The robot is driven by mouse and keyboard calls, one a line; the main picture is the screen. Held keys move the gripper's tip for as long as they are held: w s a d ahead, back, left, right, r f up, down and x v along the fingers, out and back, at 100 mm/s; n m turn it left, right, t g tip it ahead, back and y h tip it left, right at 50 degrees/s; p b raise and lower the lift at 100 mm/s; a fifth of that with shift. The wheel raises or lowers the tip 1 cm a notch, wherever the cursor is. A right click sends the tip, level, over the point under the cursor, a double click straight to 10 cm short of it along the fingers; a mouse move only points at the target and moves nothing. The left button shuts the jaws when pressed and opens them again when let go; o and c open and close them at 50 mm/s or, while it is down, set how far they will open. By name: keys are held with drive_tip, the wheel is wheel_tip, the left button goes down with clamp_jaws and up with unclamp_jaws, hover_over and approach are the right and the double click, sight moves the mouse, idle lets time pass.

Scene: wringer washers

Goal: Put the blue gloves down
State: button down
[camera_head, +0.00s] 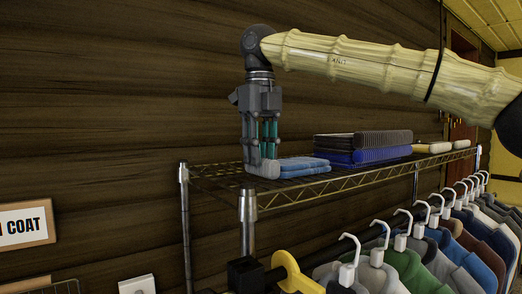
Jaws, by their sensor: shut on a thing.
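The blue gloves (303,166) are a flat, light blue folded stack at the left end of the wire shelf (350,172). My gripper (264,168) points down at the left edge of the gloves, with its fingertips low, close to the shelf surface. It is shut on the gloves at that edge. The gloves look level and at shelf height; I cannot tell whether they rest fully on the wires. The far finger is partly hidden.
Dark and blue folded items (362,147) are stacked right of the gloves. Pale objects (434,147) lie at the shelf's far right. Coats on white hangers (420,255) hang below. A wood wall (110,110) stands behind. A coat sign (24,225) is at left.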

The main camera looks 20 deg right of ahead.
drive_tip(key=c, duration=1.2)
unclamp_jaws()
drive_tip(key=shift+d, duration=0.1)
drive_tip(key=shift+o, duration=0.2)
drive_tip(key=shift+r, duration=0.1)
wheel_tip(320, 180, up, 12)
drive_tip(key=b, duration=0.1)
